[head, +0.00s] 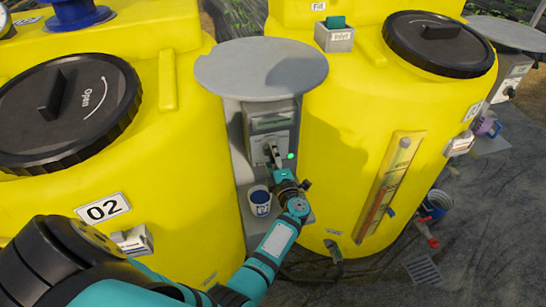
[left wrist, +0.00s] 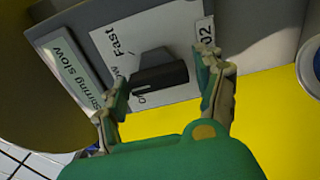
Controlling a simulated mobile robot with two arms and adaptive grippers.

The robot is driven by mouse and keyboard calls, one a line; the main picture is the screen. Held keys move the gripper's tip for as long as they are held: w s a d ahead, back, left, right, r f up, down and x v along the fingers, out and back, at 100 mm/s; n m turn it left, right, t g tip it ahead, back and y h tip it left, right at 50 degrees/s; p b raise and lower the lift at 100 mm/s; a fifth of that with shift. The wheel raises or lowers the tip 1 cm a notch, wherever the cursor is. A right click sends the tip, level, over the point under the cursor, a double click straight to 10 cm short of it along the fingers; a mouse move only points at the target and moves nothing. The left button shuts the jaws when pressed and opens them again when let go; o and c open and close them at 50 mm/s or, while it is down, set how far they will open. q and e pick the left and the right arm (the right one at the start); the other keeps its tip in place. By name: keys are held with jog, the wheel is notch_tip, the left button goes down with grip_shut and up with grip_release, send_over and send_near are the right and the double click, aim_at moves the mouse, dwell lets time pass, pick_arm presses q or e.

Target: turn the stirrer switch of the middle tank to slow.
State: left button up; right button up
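The switch box (head: 270,128) stands between two yellow tanks, under a round grey cover. In the left wrist view its white plate (left wrist: 188,38) reads "Fast" and "02"; other words are partly hidden. The black switch knob (left wrist: 160,73) sits on this plate, its bar lying roughly sideways in the picture. My left gripper (left wrist: 167,72) is open, a fingertip on either side of the knob with gaps visible. It also shows just below the box in the head view (head: 277,165). My right gripper is out of view.
Tank 02 (head: 185,130) stands at left, another yellow tank (head: 340,110) at right. The round grey cover (head: 262,68) overhangs the box. A white-and-blue cup (head: 259,200) stands beside my left wrist.

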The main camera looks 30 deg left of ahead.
pick_arm(q)
jog(key=shift+o, duration=0.7)
